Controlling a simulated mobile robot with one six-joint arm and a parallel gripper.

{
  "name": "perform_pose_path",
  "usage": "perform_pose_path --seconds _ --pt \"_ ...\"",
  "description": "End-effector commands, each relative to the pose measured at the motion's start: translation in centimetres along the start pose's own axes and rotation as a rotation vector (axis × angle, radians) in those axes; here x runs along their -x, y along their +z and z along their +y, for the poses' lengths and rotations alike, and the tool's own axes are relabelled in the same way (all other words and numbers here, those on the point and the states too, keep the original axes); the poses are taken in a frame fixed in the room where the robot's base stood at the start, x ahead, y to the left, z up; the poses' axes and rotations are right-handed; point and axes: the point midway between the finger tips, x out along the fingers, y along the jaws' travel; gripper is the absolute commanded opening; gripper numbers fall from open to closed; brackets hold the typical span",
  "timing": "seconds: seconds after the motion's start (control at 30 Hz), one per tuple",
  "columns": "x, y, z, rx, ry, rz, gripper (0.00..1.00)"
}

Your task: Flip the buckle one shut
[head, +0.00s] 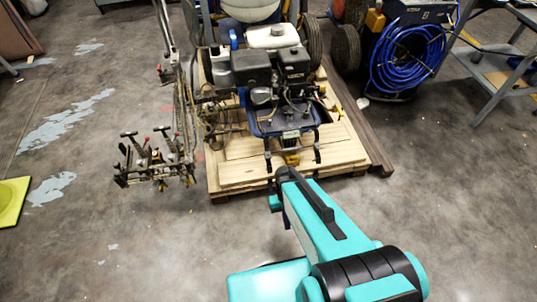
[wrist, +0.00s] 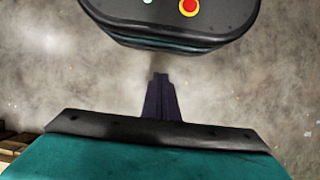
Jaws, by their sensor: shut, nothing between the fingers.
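The line striper (head: 268,85) stands on a wooden pallet (head: 240,172) in the head view. It has a dark engine, a white tank and a blue frame. I cannot make out the buckle in either view. My arm reaches up from the bottom right of the head view, its dark far joint in front of the pallet's near edge. I cannot make out my gripper there. In the wrist view my gripper (wrist: 161,82) shows as dark fingers, shut and empty, over bare floor and touching nothing.
A metal frame with several levers (head: 157,155) stands left of the pallet. A coiled blue hose (head: 408,55) is at the back right, near a grey metal stand (head: 500,75). A yellow mat (head: 11,200) lies at the left edge.

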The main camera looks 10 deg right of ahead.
Motion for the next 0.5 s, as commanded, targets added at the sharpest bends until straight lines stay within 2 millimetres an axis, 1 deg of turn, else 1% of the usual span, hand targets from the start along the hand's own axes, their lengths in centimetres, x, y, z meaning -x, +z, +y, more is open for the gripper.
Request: perform_pose_path --seconds 0.03,0.1,0.27,0.5 --pt "0.1 -1.7 0.0 0.000 0.000 0.019 0.00" --pt "0.7 -3.4 0.0 0.000 0.000 0.042 0.00" --pt "2.1 -7.0 0.0 0.001 0.000 0.093 0.00" --pt "4.7 -12.1 0.0 0.001 0.000 0.171 0.00"
